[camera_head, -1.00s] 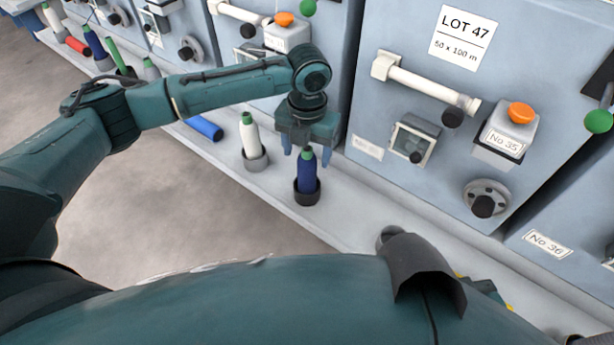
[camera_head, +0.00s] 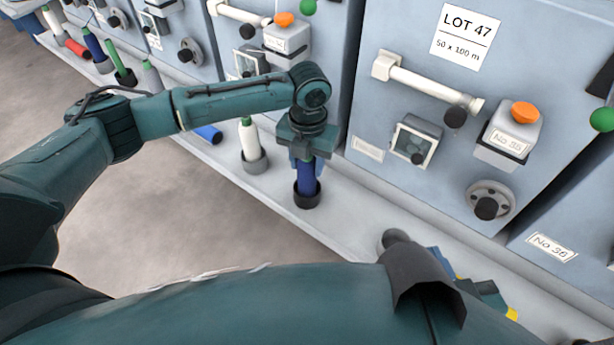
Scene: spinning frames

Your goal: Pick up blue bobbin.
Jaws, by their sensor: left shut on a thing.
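The blue bobbin (camera_head: 306,182) stands upright in a dark cup (camera_head: 307,200) on the pale ledge. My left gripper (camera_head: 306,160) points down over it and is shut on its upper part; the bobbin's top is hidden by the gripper. The bobbin's lower end is still inside the cup. Part of what looks like my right gripper (camera_head: 488,292) shows at the lower right, mostly hidden behind my own body; its jaws cannot be made out.
A white bobbin with a green tip (camera_head: 249,138) stands in a grey cup close left. Another blue bobbin (camera_head: 209,134) lies on the ledge (camera_head: 345,213) further left. The grey machine front (camera_head: 380,190) with knobs and levers rises close behind.

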